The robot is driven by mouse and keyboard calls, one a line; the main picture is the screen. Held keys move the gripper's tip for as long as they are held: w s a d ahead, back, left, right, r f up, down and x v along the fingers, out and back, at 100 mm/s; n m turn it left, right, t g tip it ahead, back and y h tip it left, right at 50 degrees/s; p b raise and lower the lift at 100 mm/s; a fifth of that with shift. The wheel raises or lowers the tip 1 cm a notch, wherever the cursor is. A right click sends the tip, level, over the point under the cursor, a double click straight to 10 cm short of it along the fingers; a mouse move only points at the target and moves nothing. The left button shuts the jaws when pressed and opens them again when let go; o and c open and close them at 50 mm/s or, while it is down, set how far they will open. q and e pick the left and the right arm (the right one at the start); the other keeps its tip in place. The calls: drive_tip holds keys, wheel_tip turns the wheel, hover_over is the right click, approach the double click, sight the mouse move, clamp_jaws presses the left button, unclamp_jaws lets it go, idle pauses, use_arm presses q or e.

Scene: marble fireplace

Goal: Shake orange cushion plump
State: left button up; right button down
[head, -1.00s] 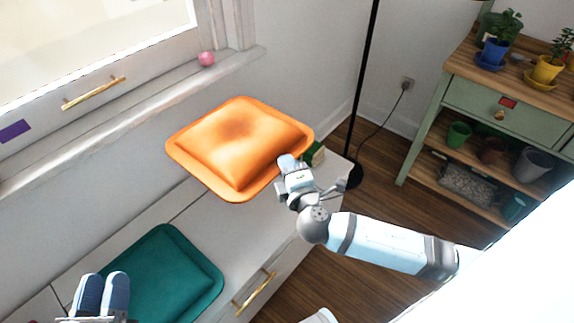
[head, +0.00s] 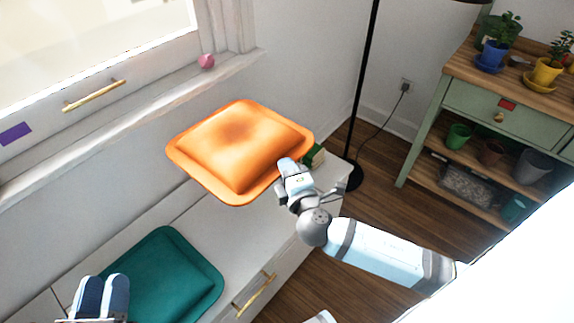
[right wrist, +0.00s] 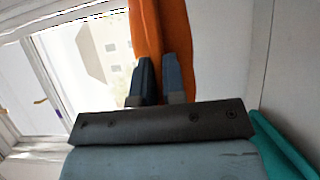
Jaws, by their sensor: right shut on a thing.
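The orange cushion (head: 238,140) is held above the white window bench in the head view, its broad face turned up and a shallow dip near its middle. My right gripper (head: 286,166) is shut on its right front edge. In the right wrist view the cushion's orange cloth (right wrist: 174,30) runs between the two dark blue fingers (right wrist: 161,80). My left gripper (head: 102,293) is at the lower left, over the edge of a teal cushion, its two fingers close together. Whether a gap is left between them is unclear.
The teal cushion (head: 165,275) lies on the white bench (head: 215,235); its edge also shows in the right wrist view (right wrist: 282,148). A small green item (head: 315,156) sits at the bench's far end. A pink object (head: 206,61) is on the sill. A black lamp pole (head: 364,90) and a plant shelf (head: 500,95) stand right.

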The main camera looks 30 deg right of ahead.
wheel_tip(320, 180, up, 7)
drive_tip(key=p, duration=0.6)
drive_tip(key=shift+r+p, duration=0.2)
drive_tip(key=shift+p, duration=0.2)
wheel_tip(320, 180, down, 8)
drive_tip(key=b, duration=0.6)
drive_tip(key=shift+r+b, duration=0.25)
drive_tip(key=shift+b, duration=0.05)
wheel_tip(320, 180, up, 8)
drive_tip(key=p, duration=0.7)
drive_tip(key=shift+f, duration=0.2)
wheel_tip(320, 180, down, 8)
drive_tip(key=b, duration=0.6)
drive_tip(key=shift+r+b, duration=0.15)
drive_tip(key=shift+b, duration=0.25)
drive_tip(key=shift+r, duration=0.15)
drive_tip(key=shift+w, duration=0.1)
